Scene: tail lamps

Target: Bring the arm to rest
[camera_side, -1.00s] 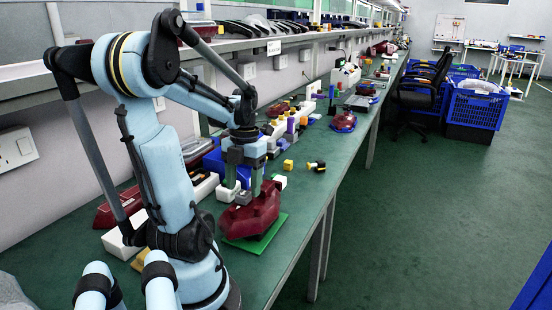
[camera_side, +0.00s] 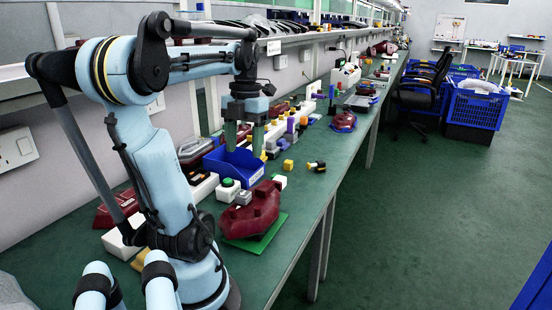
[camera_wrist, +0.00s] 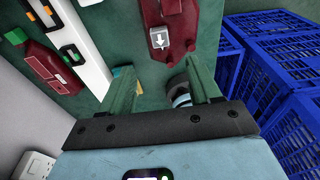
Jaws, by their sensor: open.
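My gripper (camera_side: 244,148) is raised above the bench, its two green-grey fingers apart with nothing between them. In the side view it hangs in front of the blue open bin (camera_side: 248,172). A dark red tail lamp (camera_side: 258,208) lies on a green plate (camera_side: 262,240) below and nearer the camera, clear of the fingers. A small grey block (camera_side: 243,198) sits at the lamp's left end. In the wrist view the lamp (camera_wrist: 178,22) is at the top, beyond the open fingers (camera_wrist: 162,88), and the grey block (camera_wrist: 159,38) shows a white arrow.
A white box with a green button (camera_side: 228,190) stands beside the lamp. A yellow block (camera_side: 288,165) and several small parts lie farther along the bench. A shelf (camera_side: 290,40) runs along the wall behind my arm. Blue crates (camera_side: 474,108) stand on the floor.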

